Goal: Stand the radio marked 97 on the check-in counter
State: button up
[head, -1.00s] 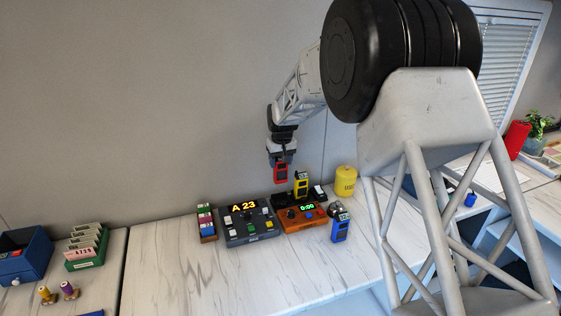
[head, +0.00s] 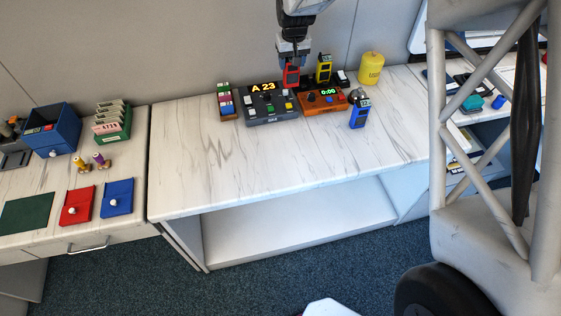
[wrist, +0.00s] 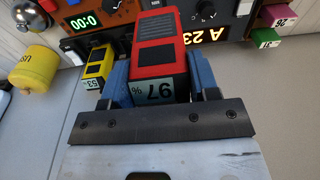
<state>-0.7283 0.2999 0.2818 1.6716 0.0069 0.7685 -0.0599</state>
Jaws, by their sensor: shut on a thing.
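My gripper (head: 292,62) is shut on the red radio (head: 291,76) above the back of the counter. In the wrist view the red radio (wrist: 160,48) sits between the two blue fingers, and its label reads 97, upside down there. The radio looks raised above the desk units; the exact gap beneath it cannot be told. The marble-patterned counter (head: 270,165) runs across the middle of the head view; its front part is bare. A yellow radio (head: 323,68) stands at the back, and a blue radio (head: 359,113) stands near the right end.
A grey A 23 console (head: 270,117), an orange timer unit (head: 323,105), a colored tag rack (head: 226,102) and a yellow canister (head: 370,68) line the counter's back. A silver bell (head: 358,95) is by the blue radio. A left desk holds a blue box (head: 52,128) and card holder (head: 112,122).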

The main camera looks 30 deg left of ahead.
jog(key=s+d+f, duration=0.1)
jog(key=s+d, duration=0.3)
jog(key=s, duration=0.7)
jog(key=s+d+f, duration=0.2)
jog(key=s+d, duration=0.3)
jog(key=s, duration=0.6)
jog(key=shift+s+d, duration=0.2)
jog(key=shift+s, duration=0.05)
jog(key=shift+f, duration=1.95)
jog(key=shift+f, duration=0.1)
jog(key=shift+f, duration=1.9)
jog(key=shift+f, duration=0.15)
jog(key=o, duration=1.3)
jog(key=shift+o, duration=0.2)
